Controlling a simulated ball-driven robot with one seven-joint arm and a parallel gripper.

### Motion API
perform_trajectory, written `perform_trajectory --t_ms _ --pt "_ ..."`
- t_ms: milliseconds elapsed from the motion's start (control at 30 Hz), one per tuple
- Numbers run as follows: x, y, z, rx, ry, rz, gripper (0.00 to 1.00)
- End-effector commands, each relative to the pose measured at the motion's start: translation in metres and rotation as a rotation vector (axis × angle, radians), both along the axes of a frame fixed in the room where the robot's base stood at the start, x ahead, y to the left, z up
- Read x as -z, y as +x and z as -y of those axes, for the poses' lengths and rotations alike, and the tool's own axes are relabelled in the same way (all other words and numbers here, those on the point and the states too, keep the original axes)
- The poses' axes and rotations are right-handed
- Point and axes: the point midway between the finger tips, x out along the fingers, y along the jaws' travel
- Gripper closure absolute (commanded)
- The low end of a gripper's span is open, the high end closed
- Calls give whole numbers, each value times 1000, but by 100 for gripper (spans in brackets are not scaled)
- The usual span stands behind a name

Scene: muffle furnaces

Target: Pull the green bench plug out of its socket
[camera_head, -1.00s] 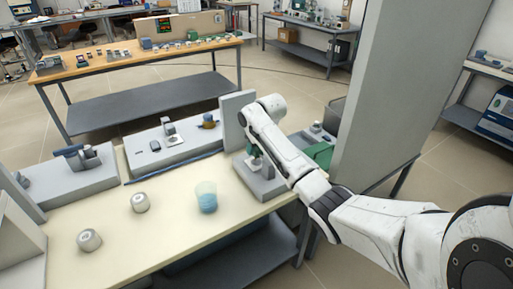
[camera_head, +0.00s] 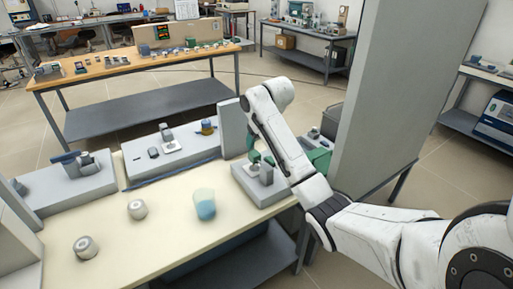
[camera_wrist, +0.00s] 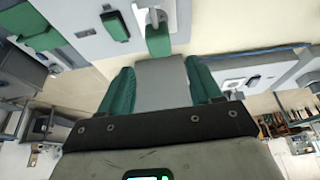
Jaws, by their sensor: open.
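The grey socket block (camera_head: 262,190) stands at the right end of the cream bench, and its face also shows at the top of the wrist view (camera_wrist: 85,42). A rounded green piece (camera_wrist: 157,42), which looks like the green plug, sits beside a white round part on it. A flat dark-green piece (camera_wrist: 115,26) lies on the block to its left. My gripper (camera_wrist: 160,66) has two green fingers spread apart, with the rounded green piece just beyond them. A grey surface shows between the fingers. In the head view my gripper (camera_head: 261,158) is over the block, partly hidden by my arm.
A blue-filled beaker (camera_head: 204,204) and two whitish round pieces (camera_head: 137,209) (camera_head: 86,247) stand on the bench (camera_head: 165,235). A grey upright panel (camera_head: 233,130) is left of my arm. A green box (camera_head: 318,157) and a tall grey pillar (camera_head: 385,90) are to the right.

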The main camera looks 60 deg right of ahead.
Motion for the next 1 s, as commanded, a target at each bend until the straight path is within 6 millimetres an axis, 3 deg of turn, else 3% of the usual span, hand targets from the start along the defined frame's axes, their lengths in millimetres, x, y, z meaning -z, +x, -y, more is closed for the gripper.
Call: perform_trajectory --t_ms 100,300,867,1000 --pt "-14 -4 -3 0 -1 1 36" --pt "-22 -8 -5 1 1 -1 36" --pt "-22 -8 -5 1 1 -1 36" --pt "-9 0 -24 -23 16 1 36"
